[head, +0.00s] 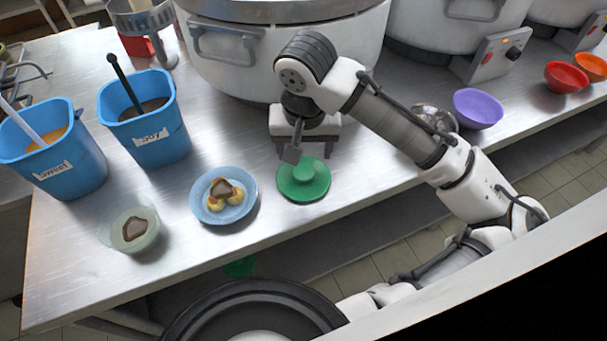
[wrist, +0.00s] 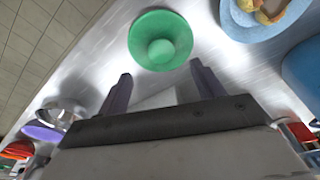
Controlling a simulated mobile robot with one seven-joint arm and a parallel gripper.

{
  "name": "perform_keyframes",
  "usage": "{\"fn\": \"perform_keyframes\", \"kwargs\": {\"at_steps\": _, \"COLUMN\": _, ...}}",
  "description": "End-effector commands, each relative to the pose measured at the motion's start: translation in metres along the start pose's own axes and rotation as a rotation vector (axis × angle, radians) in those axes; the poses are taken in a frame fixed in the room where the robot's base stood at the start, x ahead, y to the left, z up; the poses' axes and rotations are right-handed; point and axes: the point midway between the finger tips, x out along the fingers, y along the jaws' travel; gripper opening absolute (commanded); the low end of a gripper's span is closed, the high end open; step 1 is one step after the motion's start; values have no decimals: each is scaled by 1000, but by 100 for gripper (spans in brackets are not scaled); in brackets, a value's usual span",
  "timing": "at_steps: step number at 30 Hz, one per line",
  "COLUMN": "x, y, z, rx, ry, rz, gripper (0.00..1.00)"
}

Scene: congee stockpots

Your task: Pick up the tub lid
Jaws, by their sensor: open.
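The tub lid (head: 303,181) is a round green disc with a raised knob in its middle. It lies flat on the steel counter near the front edge. In the wrist view the green lid (wrist: 160,40) shows at the top centre, beyond my fingertips. My gripper (head: 303,152) is above the counter, just behind the lid. In the wrist view its two purple-grey fingers (wrist: 160,75) are apart with nothing between them. The gripper and the lid look apart. No part of the lid is hidden in the wrist view.
A blue plate of food (head: 247,207) stands left of the lid, with a small translucent bowl (head: 150,238) farther left. Blue tubs marked Soy (head: 172,150) and Sweet (head: 82,172) stand at the left. A large stockpot (head: 225,75) is behind my gripper. A purple bowl (head: 478,108) sits at the right.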

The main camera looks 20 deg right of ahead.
Motion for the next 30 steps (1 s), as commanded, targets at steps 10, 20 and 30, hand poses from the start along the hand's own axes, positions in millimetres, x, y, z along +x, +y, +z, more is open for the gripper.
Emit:
{"fn": "perform_keyframes", "kwargs": {"at_steps": 10, "x": 34, "y": -1, "z": 0, "rx": -1, "ry": 1, "rz": -2, "gripper": 67}}
{"fn": "perform_keyframes", "kwargs": {"at_steps": 20, "x": 76, "y": -1, "z": -1, "rx": -2, "ry": 1, "rz": -1, "gripper": 67}}
{"fn": "perform_keyframes", "kwargs": {"at_steps": 30, "x": 82, "y": -2, "z": -1, "rx": -3, "ry": 3, "rz": -2, "gripper": 65}}
